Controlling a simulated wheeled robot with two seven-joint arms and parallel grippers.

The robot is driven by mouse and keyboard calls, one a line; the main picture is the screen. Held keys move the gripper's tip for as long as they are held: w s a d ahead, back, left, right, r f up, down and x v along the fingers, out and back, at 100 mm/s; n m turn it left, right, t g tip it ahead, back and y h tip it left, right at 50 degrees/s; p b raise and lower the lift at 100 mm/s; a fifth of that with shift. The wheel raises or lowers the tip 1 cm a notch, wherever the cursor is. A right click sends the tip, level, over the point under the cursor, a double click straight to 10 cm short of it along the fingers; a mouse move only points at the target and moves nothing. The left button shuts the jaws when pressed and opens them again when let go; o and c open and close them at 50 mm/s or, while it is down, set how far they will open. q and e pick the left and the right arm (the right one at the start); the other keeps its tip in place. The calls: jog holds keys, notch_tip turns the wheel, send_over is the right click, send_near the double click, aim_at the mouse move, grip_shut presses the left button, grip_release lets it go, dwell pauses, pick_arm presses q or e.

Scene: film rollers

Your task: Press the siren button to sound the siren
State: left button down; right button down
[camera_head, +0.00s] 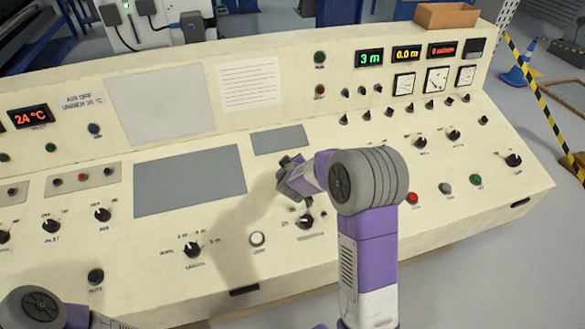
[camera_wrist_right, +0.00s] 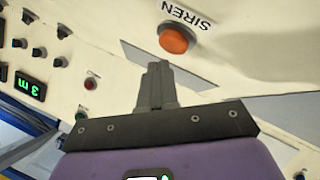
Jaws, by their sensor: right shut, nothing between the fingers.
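The siren button (camera_wrist_right: 175,40) is a round orange button, with the label SIREN beside it upside down in the right wrist view. It sits just beyond and slightly right of the tips of my right gripper (camera_wrist_right: 158,66). A small gap shows between tips and button; the height above the panel is hard to tell. My right gripper (camera_head: 288,172) is shut and empty, over the middle of the console in the head view. I cannot make out the siren button in the head view; my right gripper and arm cover part of the panel. My left gripper is out of view.
The sloped cream console (camera_head: 90,265) carries several knobs, a white button (camera_head: 257,239), a red button (camera_head: 413,198) and a green button (camera_head: 476,180). A lit green display (camera_head: 369,58) is on the back panel. Grey blank plates (camera_head: 190,180) lie left of my gripper.

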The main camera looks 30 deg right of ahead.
jog(key=shift+f, duration=0.1)
jog(key=shift+w+f, duration=0.1)
jog(key=shift+f, duration=0.25)
jog(key=shift+f+b, duration=0.3)
jog(key=shift+f, duration=0.15)
dwell(0.6)
dwell(0.3)
jog(key=shift+r+p, duration=0.9)
jog(key=shift+p, duration=0.1)
jog(key=r+p, duration=0.2)
jog(key=s+r+p, duration=0.1)
jog(key=r+p, duration=0.1)
jog(key=p, duration=0.1)
jog(key=shift+s+a+r, duration=0.15)
jog(key=shift+s+r, duration=0.05)
jog(key=shift+r, duration=0.2)
